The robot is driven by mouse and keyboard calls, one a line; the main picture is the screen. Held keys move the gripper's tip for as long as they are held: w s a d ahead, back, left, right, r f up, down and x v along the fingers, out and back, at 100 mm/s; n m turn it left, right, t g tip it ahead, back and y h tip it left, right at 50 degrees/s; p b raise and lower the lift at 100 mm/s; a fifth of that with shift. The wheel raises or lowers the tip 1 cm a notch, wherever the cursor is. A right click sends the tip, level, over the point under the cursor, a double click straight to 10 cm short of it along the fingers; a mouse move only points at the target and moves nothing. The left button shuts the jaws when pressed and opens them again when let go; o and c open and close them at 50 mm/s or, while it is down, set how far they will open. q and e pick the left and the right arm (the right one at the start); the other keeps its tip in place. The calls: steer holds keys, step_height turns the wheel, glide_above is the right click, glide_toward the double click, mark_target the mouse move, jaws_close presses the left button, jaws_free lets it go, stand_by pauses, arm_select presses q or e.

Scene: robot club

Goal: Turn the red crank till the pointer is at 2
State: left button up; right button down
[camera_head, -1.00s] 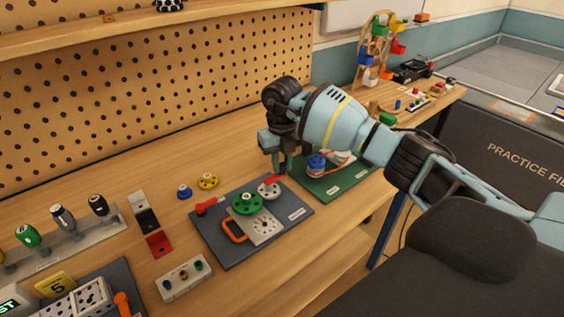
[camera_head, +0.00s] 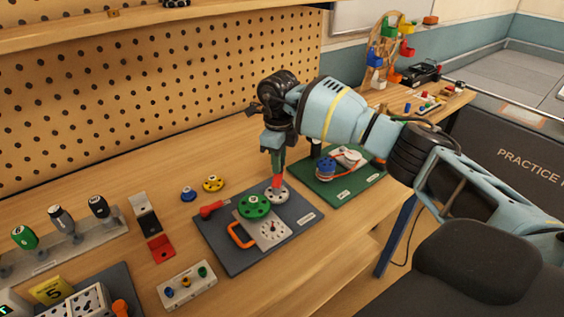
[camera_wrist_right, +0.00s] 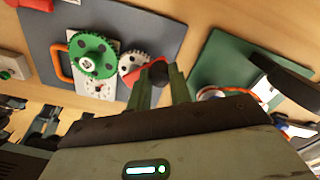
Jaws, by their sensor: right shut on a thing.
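My right gripper (camera_head: 277,178) points down over the grey gear board (camera_head: 228,258). It is shut on the red crank (camera_head: 279,164), which stands above the small white gear (camera_head: 279,195). In the right wrist view the red crank (camera_wrist_right: 158,75) shows between the fingertips (camera_wrist_right: 161,82), beside the white gear (camera_wrist_right: 134,68). The green gear (camera_head: 255,206) sits next to the white one. A white dial plate (camera_head: 270,231) lies in front of it. The pointer and its number are too small to read. My left gripper is not in view.
Yellow (camera_head: 213,184) and blue (camera_head: 188,194) knobs lie behind.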

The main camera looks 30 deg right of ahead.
steer(key=n, duration=0.2)
steer(key=a+n, duration=0.1)
steer(key=w+a+n+b, duration=0.1)
steer(key=n, duration=0.1)
steer(key=shift+n, duration=0.3)
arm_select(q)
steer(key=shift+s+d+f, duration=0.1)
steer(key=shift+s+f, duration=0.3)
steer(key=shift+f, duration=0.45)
arm_select(e)
steer(key=shift+a+n, duration=0.45)
steer(key=shift+n, duration=0.6)
steer(key=shift+a+n, duration=0.45)
steer(key=shift+n, duration=0.6)
steer(key=c, duration=1.3)
jaws_free()
arm_select(q)
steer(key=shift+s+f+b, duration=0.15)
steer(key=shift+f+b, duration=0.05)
steer(key=shift+b, duration=0.15)
arm_select(e)
steer(key=shift+r, duration=3.95)
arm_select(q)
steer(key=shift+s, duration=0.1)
arm_select(e)
steer(key=shift+f, duration=0.1)
